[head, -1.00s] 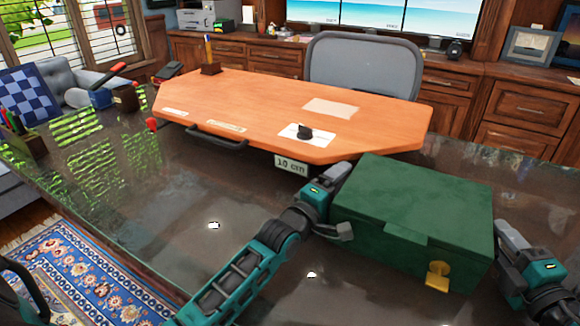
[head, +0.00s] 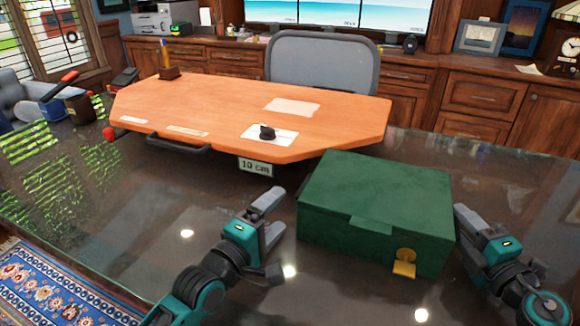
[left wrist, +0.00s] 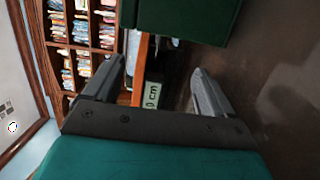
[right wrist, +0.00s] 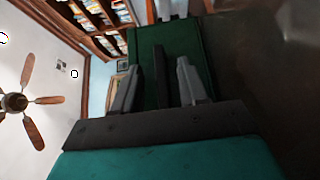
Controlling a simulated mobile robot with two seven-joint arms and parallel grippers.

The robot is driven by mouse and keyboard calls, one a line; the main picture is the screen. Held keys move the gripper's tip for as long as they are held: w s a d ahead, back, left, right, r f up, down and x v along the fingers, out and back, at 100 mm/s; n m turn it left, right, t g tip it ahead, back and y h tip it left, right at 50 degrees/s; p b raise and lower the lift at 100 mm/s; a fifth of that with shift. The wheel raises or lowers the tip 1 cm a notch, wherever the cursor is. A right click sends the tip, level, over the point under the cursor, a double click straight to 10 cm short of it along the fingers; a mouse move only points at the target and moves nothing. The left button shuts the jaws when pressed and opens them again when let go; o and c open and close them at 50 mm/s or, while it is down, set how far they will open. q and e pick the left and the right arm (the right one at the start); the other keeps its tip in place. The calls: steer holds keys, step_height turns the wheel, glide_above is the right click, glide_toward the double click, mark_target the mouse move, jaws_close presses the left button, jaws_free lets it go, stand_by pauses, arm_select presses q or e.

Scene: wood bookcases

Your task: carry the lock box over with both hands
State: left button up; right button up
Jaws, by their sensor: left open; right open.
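The lock box (head: 375,222) is a closed dark green box with a yellow padlock (head: 404,264) on its front. It stands on the glass-topped table (head: 215,290). My left gripper (head: 276,230) is open and empty just left of the box, with a gap between them. In the left wrist view the green box (left wrist: 180,18) is at the top, beyond the fingertips. My right gripper (head: 464,238) is open close to the box's right side. In the right wrist view a dark bar (right wrist: 161,75) lies between its fingers, in front of the green side; contact is unclear.
A raised orange board (head: 220,105) with a black handle and a "10 cm" sign (head: 256,167) stands behind and left of the box. A small black object (head: 267,131) lies on its white card. A grey chair (head: 322,70) is behind. The glass left of my left gripper is clear.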

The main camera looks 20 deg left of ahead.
steer(key=shift+o, duration=0.2)
steer(key=o, duration=0.8)
steer(key=shift+c, duration=0.2)
steer(key=shift+r, duration=0.15)
step_height(320, 180, up, 10)
stand_by(0.4)
stand_by(0.4)
